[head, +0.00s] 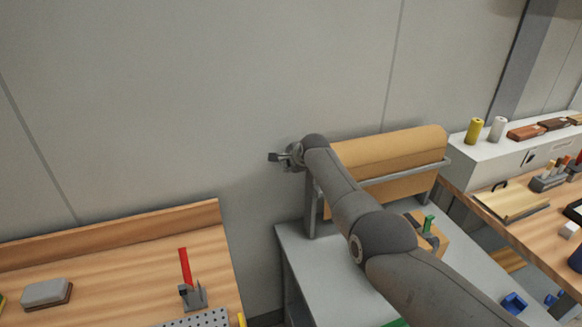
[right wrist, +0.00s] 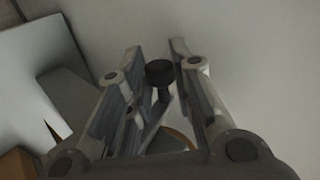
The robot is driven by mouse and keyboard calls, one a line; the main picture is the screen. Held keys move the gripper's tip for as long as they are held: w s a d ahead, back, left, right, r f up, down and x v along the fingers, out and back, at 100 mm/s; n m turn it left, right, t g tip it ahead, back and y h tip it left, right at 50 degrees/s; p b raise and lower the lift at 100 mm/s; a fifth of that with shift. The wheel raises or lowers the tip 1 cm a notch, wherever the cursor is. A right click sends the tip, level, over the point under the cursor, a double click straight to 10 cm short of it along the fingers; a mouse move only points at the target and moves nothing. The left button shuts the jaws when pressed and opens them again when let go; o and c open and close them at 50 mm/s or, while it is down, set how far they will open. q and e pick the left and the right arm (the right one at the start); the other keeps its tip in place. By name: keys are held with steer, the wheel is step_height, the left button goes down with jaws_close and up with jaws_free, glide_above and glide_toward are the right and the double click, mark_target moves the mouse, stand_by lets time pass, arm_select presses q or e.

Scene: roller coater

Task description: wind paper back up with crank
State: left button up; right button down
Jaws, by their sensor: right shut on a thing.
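A wide roll of brown paper (head: 385,147) lies across a metal stand on the grey bench, with a length of paper hanging down at its front behind the bar. My right gripper (head: 278,158) is at the left end of the roll, its arm reaching across from the lower right. In the right wrist view, the crank's dark round knob (right wrist: 160,72) sits between the two fingers, and the gripper is shut on the crank handle. The crank arm is mostly hidden by the fingers. My left gripper is not in view.
A wooden workbench (head: 110,265) with a red-handled tool (head: 185,267) and a grey block (head: 46,292) stands at left. At right, a white cabinet (head: 490,150) holds spools and a wooden bench holds a tray (head: 512,203). The wall is close behind the roll.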

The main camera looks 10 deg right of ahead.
steer(key=shift+f, duration=0.2)
stand_by(0.4)
steer(key=c, duration=1.3)
jaws_free()
steer(key=shift+o, duration=0.2)
steer(key=shift+r, duration=0.1)
steer(key=shift+r, duration=0.1)
steer(key=shift+s, duration=0.1)
steer(key=v, duration=1.1)
steer(key=shift+s+r, duration=0.2)
steer(key=shift+r, duration=0.1)
